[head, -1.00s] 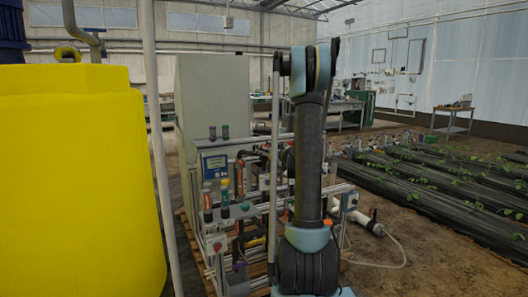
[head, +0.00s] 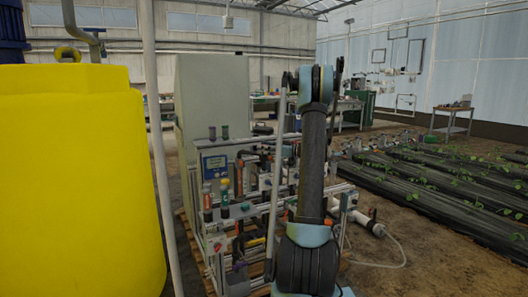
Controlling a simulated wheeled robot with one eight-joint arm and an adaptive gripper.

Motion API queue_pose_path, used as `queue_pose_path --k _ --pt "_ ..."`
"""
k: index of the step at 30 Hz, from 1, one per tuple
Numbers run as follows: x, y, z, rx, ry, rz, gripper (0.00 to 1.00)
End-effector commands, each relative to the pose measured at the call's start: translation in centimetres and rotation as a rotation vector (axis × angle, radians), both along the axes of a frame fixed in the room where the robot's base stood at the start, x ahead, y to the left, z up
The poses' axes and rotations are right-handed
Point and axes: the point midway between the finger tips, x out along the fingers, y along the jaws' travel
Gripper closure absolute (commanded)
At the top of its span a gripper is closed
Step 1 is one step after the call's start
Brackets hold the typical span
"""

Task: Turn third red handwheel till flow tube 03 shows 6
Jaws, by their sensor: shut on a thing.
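The fertigation skid (head: 232,212) stands mid-picture in the head view, a metal frame with pipes, valves and upright coloured cylinders. My own arm (head: 312,165) rises in front of its right part. The arm hides much of that part. My gripper is not visible. The third red handwheel and flow tube 03 cannot be picked out, and no tube reading is legible.
A large yellow tank (head: 80,190) fills the left side, with a pale post (head: 157,150) beside it. A grey cabinet (head: 212,105) stands behind the skid. Planted black-covered beds (head: 430,185) lie at right. Bare floor (head: 420,255) with a pale hose is at front right.

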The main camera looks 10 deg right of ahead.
Motion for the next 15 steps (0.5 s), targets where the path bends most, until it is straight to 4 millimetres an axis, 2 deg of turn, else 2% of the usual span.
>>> queue_pose_path --k 15 --pt "0.20 -0.20 0.05 0.001 0.000 0.051 0.74"
